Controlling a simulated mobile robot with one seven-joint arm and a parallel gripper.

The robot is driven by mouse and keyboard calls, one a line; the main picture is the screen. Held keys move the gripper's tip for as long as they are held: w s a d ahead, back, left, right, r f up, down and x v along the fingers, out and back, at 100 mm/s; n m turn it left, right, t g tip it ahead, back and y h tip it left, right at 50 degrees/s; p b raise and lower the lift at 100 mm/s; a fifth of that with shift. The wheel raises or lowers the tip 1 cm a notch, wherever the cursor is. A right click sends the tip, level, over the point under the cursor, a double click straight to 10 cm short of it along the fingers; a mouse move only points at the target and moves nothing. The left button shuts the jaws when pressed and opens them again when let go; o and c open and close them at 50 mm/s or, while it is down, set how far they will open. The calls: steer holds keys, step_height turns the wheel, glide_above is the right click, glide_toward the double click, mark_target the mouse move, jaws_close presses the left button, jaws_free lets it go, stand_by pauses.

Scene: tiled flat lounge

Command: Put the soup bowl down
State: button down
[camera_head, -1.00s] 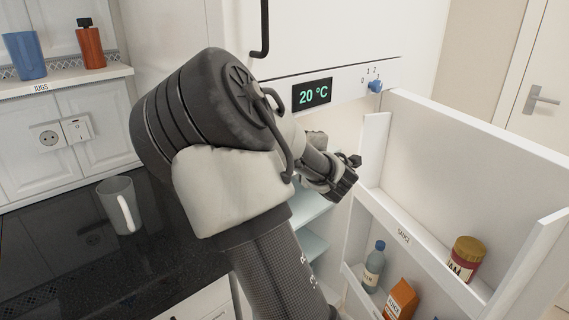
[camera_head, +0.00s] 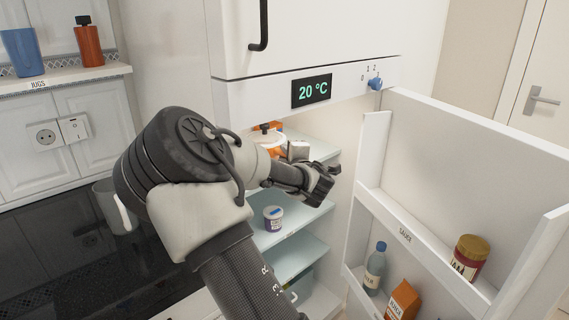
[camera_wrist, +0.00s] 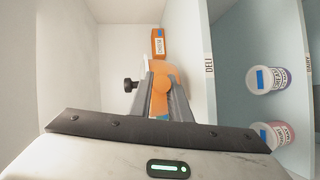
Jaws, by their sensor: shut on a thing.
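The soup bowl (camera_head: 270,139) looks orange with a pale rim and is inside the open fridge, at the level of the top visible shelf. In the wrist view an orange part of the bowl (camera_wrist: 164,84) lies between the two dark fingers of my gripper (camera_wrist: 160,92), which is shut on it. The fingers and the bowl's underside are hidden there, so I cannot tell whether the bowl touches the shelf (camera_head: 318,148).
An orange labelled item (camera_wrist: 158,43) stands beyond the bowl. The open fridge door (camera_head: 460,150) holds a jam jar (camera_head: 468,258), a bottle (camera_head: 374,268) and an orange carton (camera_head: 402,300). A grey mug (camera_head: 115,207) stands on the counter.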

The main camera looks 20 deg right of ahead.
steer(key=shift+f, duration=0.9)
steer(key=shift+w+f+b, duration=0.15)
steer(key=shift+w+b, duration=0.1)
steer(key=shift+b, duration=0.1)
steer(key=shift+f, duration=0.1)
steer(key=c, duration=1.6)
jaws_free()
steer(key=shift+c, duration=0.2)
